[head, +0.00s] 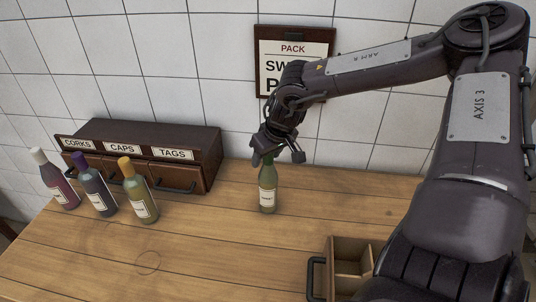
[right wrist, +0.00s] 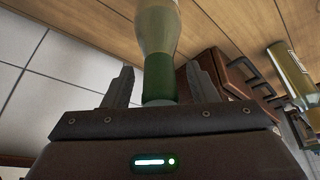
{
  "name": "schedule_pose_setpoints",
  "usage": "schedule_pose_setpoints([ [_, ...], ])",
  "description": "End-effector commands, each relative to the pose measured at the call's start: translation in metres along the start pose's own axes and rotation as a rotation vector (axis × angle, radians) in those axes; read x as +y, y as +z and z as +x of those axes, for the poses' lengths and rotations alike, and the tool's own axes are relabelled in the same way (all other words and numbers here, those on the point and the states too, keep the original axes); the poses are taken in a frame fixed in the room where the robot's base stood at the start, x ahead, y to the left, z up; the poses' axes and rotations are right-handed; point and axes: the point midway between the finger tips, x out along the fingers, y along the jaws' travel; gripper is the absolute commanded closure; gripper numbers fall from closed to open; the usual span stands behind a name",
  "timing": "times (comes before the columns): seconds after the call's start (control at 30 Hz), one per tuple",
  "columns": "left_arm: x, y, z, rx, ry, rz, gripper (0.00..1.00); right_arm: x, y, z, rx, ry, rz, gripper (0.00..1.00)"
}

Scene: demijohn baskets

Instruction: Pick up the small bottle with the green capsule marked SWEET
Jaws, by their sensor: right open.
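The green-capsuled bottle (head: 268,191) stands upright on the wooden table, right of the drawer cabinet. Its label is too small to read for certain. In the right wrist view the same bottle (right wrist: 158,35) has its green capsule (right wrist: 159,78) between the two fingers. My right gripper (head: 274,153) is over the bottle's top from above. It also shows in the right wrist view (right wrist: 160,88), open, with a gap between each finger and the capsule. My left gripper is not in view.
Three other bottles, with white (head: 57,178), purple (head: 94,185) and yellow (head: 139,191) capsules, stand at the left before a cabinet (head: 196,143) marked CORKS, CAPS and TAGS. A divided wooden box (head: 329,268) is at front right. A PACK sign (head: 293,48), partly hidden, hangs on the wall.

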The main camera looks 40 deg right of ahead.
Motion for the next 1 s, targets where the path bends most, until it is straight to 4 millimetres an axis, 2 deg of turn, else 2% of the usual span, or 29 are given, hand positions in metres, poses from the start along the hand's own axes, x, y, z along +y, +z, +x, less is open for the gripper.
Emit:
schedule_pose_setpoints([
  [0.33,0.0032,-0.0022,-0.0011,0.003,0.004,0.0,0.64,-0.0003,-0.0002,0.0056,0.001,-0.001,0.0,0.47],
  [0.73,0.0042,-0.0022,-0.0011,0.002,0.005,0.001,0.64,-0.0003,0.0001,0.0055,0.001,-0.001,0.0,0.98],
  [1.0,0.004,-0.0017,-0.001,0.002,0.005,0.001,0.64,-0.0002,0.0002,0.0055,0.0,-0.001,0.0,1.0],
])
